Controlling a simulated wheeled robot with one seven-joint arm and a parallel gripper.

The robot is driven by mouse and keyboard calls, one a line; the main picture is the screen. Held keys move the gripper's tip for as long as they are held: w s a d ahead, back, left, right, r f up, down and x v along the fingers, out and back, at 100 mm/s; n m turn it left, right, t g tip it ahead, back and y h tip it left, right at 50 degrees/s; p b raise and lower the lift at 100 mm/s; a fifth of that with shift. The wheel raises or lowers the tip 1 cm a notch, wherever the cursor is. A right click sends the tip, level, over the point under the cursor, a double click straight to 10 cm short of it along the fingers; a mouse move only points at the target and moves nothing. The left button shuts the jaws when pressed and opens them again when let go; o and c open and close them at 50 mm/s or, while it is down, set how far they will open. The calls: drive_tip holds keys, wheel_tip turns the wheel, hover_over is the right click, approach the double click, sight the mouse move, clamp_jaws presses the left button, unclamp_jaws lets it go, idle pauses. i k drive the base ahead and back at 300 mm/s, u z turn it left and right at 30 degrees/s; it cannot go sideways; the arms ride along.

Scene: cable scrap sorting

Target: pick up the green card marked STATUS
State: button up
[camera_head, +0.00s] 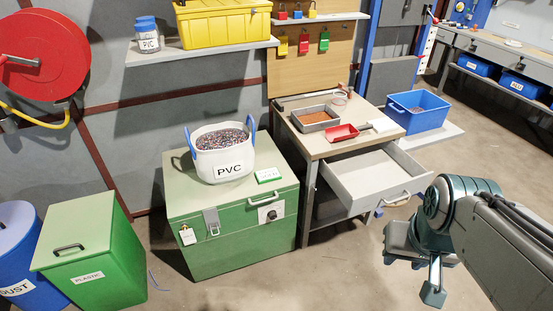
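A small green-edged card (268,175) with a white face lies flat on the lid of the green chest (190,205), right of the PVC bag. Its print is too small to read. A green tag (324,41) hangs on the wooden board, right of a yellow tag (283,45) and a red tag (303,43); I cannot read STATUS on any of them. My gripper (433,290) is at the lower right, above the floor and well apart from the chest and the board. Whether its fingers are open or shut is unclear.
A white PVC bag (224,165) of granules stands on the chest. The workbench (310,147) holds a grey tray (314,118) and a red scoop (343,133). Its open drawer (372,180) sticks out between the chest and my arm. A green plastic bin (90,255) stands left.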

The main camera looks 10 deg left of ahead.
sight(271, 174)
drive_tip(key=u, duration=0.65)
drive_tip(key=i, duration=0.65)
drive_tip(key=u, duration=0.6)
drive_tip(key=i, duration=1.2)
drive_tip(key=z, duration=0.7)
